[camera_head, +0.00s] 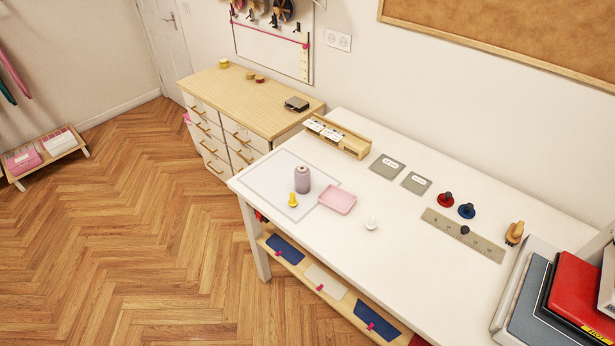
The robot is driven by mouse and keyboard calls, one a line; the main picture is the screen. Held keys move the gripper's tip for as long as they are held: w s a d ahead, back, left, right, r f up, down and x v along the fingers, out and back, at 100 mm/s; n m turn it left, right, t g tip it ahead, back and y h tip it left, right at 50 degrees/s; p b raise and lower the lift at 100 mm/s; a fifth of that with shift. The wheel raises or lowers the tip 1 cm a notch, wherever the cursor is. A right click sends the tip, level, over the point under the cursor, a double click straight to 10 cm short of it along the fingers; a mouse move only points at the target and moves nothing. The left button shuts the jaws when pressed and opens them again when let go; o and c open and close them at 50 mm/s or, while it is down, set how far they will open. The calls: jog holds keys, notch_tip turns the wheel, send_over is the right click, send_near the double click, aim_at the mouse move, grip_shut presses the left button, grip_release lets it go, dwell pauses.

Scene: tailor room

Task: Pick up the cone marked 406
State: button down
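A mauve thread cone (302,181) stands upright on a pale mat (262,180) at the left end of the white table. No number can be read on it from here. A small yellow object (293,200) stands just in front of it, and a pink tray (338,200) lies to its right. No other large thread cone shows on the table. My gripper is not in this view.
The white table (420,270) also holds a wooden card box (337,136), two grey labelled pads (387,166), red (446,199) and blue (466,210) spools, a metal ruler (462,236) and stacked folders (585,285). A wooden drawer cabinet (245,95) stands behind left.

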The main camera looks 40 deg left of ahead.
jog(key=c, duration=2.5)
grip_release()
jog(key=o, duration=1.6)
